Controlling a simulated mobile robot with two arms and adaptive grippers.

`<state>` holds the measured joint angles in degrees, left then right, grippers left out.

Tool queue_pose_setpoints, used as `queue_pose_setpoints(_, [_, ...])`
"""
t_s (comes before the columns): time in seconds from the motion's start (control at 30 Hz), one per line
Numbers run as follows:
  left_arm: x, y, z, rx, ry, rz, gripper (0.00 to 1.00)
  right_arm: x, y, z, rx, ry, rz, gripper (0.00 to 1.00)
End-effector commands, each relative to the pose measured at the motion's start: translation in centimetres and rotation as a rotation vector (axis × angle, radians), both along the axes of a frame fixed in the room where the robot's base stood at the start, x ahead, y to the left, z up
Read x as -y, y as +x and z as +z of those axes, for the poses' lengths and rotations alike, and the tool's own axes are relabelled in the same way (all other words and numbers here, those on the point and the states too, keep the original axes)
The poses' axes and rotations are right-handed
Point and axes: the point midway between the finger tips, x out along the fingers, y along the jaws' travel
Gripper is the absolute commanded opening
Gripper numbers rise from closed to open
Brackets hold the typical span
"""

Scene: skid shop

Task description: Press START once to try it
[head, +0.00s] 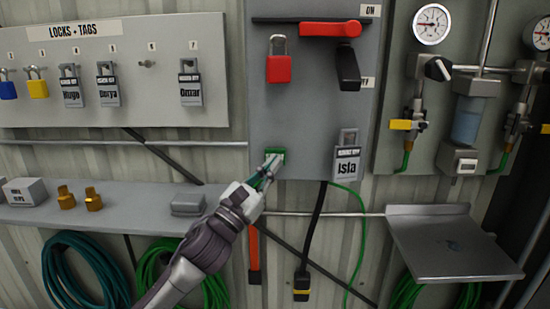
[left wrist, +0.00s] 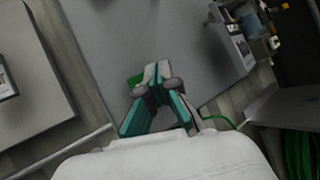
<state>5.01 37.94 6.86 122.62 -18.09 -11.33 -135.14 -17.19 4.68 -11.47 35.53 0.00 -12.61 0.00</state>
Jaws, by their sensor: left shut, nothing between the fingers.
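A green START button (head: 281,151) sits low on the grey switch panel (head: 300,120); its lettering cannot be read. In the left wrist view the green patch (left wrist: 135,79) shows just left of the fingertips. My left gripper (head: 269,166) is shut and empty, its fingertips over the lower part of the button. In the left wrist view the left gripper (left wrist: 158,72) points at the panel face. The fingers hide part of the button, and I cannot tell whether they touch it or whether it is pressed in. My right gripper is not in view.
A red handle (head: 330,29) lies level beside the ON label. A red padlock (head: 279,62), a black handle (head: 348,68) and a tagged lock (head: 347,160) are on the panel. A lock board (head: 120,110) and shelf (head: 130,212) are left; gauges and a metal tray (head: 450,260) are right.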

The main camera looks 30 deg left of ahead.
Motion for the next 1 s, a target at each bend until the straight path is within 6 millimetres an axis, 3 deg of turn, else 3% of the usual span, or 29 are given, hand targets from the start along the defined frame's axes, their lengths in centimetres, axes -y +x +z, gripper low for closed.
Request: queue_pose_setpoints(1.0, [-0.42, 0.72, 0.0, 0.0, 0.0, 0.0, 0.0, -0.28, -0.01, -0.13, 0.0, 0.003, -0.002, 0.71])
